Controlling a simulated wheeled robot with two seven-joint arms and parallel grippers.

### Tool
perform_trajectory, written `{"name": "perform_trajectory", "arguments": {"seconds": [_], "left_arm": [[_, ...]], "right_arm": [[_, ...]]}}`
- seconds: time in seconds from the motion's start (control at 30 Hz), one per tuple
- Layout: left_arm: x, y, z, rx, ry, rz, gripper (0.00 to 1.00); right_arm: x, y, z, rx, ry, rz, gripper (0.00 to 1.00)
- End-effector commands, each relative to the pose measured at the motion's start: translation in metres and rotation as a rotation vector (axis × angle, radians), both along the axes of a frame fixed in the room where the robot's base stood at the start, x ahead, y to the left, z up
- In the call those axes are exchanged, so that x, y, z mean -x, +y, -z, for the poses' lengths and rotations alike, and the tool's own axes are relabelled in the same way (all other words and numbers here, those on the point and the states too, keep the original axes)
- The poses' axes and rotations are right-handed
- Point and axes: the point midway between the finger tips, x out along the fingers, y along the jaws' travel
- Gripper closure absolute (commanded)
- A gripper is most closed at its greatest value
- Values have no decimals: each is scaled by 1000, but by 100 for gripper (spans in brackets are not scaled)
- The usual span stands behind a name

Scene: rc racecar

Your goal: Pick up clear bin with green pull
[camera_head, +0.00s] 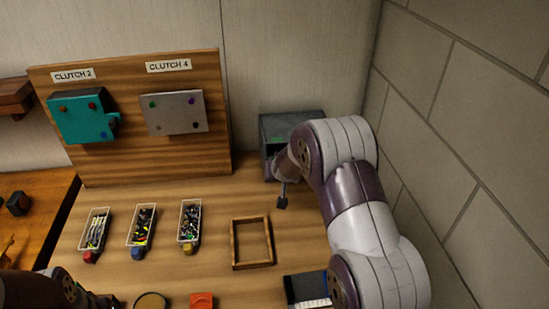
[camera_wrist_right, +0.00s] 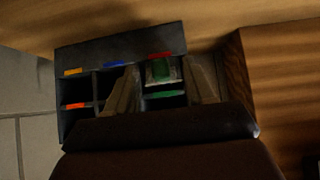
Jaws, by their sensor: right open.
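The clear bin with a green pull (camera_wrist_right: 163,70) sits in an upper compartment of a dark organizer (camera_wrist_right: 80,58), under a red label, in the right wrist view. My right gripper (camera_wrist_right: 164,82) is open, with one finger on each side of this bin. I cannot tell whether the fingers touch it. In the head view the organizer (camera_head: 290,120) stands at the back right of the bench, partly hidden by my right arm. A small green spot shows in its opening. My left arm shows at the bottom left; its gripper is too dark and cut off to read.
Several narrow clear bins of small parts, including one with a yellow pull (camera_head: 189,222), lie on the bench. An empty wooden frame (camera_head: 251,243) lies right of them. A wooden board (camera_head: 130,120) stands behind. A block wall (camera_head: 470,120) bounds the right side.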

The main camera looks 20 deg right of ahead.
Motion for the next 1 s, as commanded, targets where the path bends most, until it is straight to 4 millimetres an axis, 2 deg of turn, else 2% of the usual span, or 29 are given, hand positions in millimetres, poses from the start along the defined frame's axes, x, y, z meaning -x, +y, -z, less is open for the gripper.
{"name": "perform_trajectory", "arguments": {"seconds": [0.1, 0.3, 0.47, 0.77, 0.87, 1.0], "left_arm": [[0, 0, 0, 0, -1, 0, 57], [0, 0, 0, 0, -1, 0, 57], [0, 0, 0, 0, -1, 0, 57], [0, 0, -1, 0, -1, 0, 57], [0, 0, -3, 0, -1, 0, 57], [0, 0, 9, 0, -1, 0, 57]], "right_arm": [[-8, -2, 7, 0, 0, 0, 47], [-9, -2, 8, -1, 0, -1, 47], [-8, -2, 8, -1, 0, -1, 99], [-9, -2, 7, 0, -1, -1, 100], [-9, -2, 1, 0, -1, -1, 100], [7, 2, 4, 0, -1, -1, 100]]}}
